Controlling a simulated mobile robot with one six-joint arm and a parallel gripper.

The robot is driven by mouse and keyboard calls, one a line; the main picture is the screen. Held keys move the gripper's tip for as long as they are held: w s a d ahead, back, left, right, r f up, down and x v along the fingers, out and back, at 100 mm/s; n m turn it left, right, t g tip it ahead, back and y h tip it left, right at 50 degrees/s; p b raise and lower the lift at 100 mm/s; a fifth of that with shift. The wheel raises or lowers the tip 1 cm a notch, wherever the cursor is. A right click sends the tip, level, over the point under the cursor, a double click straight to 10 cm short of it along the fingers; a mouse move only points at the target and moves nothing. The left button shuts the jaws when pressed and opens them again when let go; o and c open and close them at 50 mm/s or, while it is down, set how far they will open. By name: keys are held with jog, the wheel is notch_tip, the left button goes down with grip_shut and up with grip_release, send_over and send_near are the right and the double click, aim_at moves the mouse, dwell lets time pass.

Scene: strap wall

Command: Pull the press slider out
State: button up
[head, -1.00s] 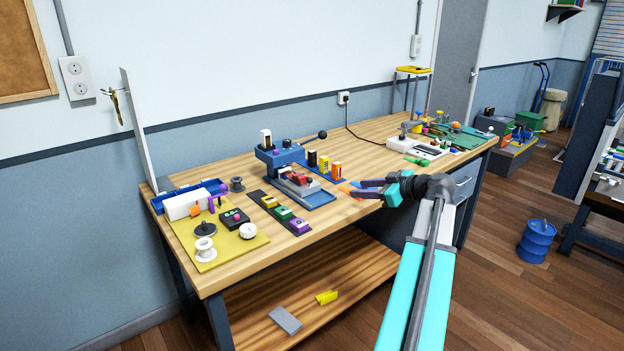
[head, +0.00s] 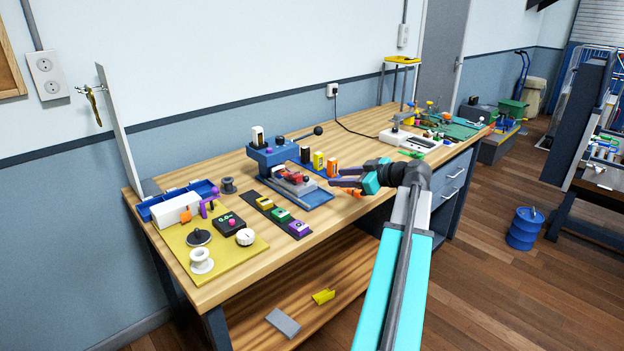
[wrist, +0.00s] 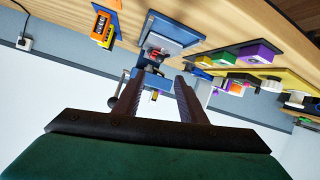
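The press (head: 272,160) is a blue block with a black lever ending in a ball, standing on the wooden bench. Its grey slider (head: 294,184), with red parts on it, lies over a blue base plate at the front of the press. My gripper (head: 332,177) is to the right of the slider, above the bench's front part, with clear space between them. Its two fingers are apart and empty.
Coloured blocks (head: 318,161) stand just right of the press. A dark strip with yellow, green and purple pieces (head: 280,215) lies to its left. A yellow mat (head: 235,252) with spools is farther left. A white box (head: 405,140) stands to the right.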

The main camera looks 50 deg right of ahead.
aim_at(308, 179)
jog(key=shift+w, duration=0.15)
jog(key=p+x, duration=0.2)
jog(key=x, duration=1.1)
jog(key=shift+w+f, duration=0.2)
grip_shut()
